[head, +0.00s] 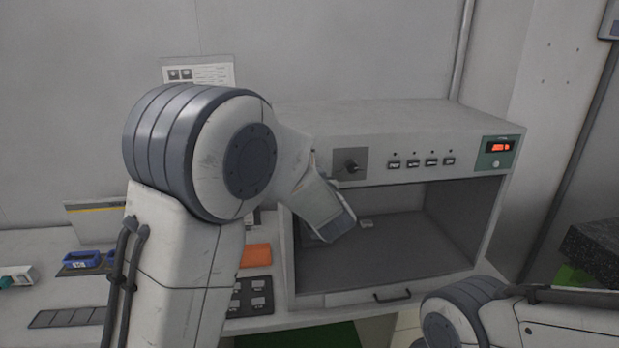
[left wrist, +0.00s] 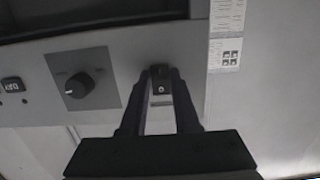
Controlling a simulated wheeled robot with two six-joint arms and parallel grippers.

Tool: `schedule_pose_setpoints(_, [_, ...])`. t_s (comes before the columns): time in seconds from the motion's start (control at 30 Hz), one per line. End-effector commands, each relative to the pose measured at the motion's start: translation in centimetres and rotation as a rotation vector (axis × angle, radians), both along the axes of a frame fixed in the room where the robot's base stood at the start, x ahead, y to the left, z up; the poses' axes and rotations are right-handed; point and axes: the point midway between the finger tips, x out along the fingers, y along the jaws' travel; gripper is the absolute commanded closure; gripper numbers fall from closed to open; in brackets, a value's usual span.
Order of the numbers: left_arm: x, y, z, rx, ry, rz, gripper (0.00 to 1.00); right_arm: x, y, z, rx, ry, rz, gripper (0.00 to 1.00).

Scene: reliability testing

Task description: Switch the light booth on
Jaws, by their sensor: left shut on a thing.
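The light booth (head: 400,115) is a grey box with an open, dark interior. Its front panel has a round knob (head: 351,167), a row of several dark buttons (head: 431,162) and a green-framed display (head: 500,147) with lit red digits. In the left wrist view, a small black switch (left wrist: 161,86) sits on the panel beside the knob's dark plate (left wrist: 82,82). My left gripper (left wrist: 161,73) is shut on this switch, its fingertips at either side. In the head view my left arm hides the switch and the gripper. My right gripper is not in view.
A handle (head: 392,296) is on the booth's lower front. On the bench to the left lie a blue item (head: 80,260), an orange block (head: 256,256) and dark mats. A printed sheet (head: 199,71) is on the wall. My right arm is at lower right.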

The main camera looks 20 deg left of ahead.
Motion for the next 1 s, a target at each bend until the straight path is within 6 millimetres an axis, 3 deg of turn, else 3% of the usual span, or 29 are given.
schedule_pose_setpoints(0.03, [0.0,0.0,0.0,0.001,-0.001,0.000,1.00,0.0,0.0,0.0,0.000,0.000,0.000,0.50])
schedule_pose_setpoints(0.07, [0.0,0.0,0.0,0.001,-0.001,0.000,0.62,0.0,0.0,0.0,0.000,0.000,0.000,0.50])
schedule_pose_setpoints(0.1, [0.0,0.0,0.0,0.001,0.000,0.000,0.47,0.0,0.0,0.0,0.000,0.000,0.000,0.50])
schedule_pose_setpoints(0.13, [0.0,0.0,0.0,0.001,0.000,0.000,0.40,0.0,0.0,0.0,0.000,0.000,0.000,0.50])
schedule_pose_setpoints(0.57, [-0.8,-0.5,0.1,-0.001,-0.001,-0.003,0.40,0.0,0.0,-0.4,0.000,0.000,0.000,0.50])
schedule_pose_setpoints(1.0, [-8.1,-3.8,1.1,-0.001,-0.002,-0.005,0.40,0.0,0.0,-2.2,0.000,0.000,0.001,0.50])
